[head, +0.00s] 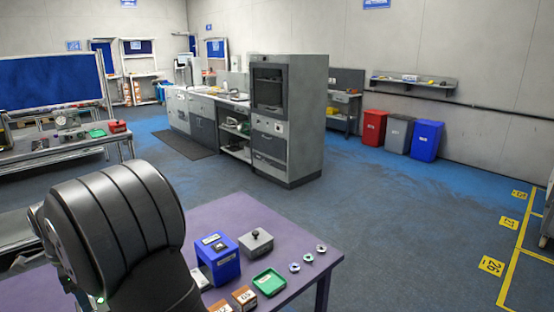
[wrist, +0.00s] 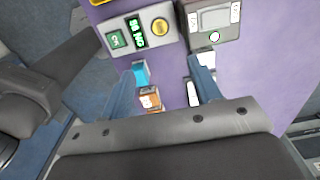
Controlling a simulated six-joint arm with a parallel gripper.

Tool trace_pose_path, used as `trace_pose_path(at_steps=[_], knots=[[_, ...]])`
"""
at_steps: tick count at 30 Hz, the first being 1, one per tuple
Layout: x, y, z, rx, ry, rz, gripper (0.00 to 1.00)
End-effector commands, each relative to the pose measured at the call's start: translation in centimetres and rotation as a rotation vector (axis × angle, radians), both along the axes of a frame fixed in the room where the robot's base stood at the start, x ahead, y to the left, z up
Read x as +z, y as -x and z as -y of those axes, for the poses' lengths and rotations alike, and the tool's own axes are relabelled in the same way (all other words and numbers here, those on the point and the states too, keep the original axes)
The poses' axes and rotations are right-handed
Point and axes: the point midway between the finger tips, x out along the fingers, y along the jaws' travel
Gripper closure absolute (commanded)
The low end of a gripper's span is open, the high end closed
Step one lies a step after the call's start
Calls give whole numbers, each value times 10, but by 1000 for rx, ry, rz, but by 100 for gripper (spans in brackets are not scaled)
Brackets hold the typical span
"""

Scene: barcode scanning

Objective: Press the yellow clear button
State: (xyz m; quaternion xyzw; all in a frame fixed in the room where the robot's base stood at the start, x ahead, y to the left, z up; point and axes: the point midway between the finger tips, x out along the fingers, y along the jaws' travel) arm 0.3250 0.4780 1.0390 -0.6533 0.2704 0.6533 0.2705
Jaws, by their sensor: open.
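The yellow clear button (wrist: 160,26) shows in the wrist view as a round button, at the right end of a grey panel (wrist: 121,23). A green square button (wrist: 115,40) and a dark display with green characters (wrist: 135,32) sit to its left on the same panel. My gripper (wrist: 168,75) is open, its two blue-grey fingers apart. In the picture the yellow button lies above the gap between the fingertips, and no finger covers it. The height of the fingers over the panel is hard to tell. I cannot make out the button in the head view.
A second grey device (wrist: 212,18) with a green round light stands right of the panel. An orange-brown box (wrist: 150,99) shows between the fingers. In the head view, the purple table (head: 222,212) holds a blue box (head: 217,260), a green tray (head: 269,282) and small ring-shaped parts (head: 308,257).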

Motion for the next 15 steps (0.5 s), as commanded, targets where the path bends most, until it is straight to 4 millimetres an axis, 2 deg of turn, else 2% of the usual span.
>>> trace_pose_path(at_steps=[1, 8, 15], knots=[[0, 0, 0, 0, 0, 0, 53], [0, 0, 0, 0, 0, 0, 98], [0, 0, 0, 0, 0, 0, 100]])
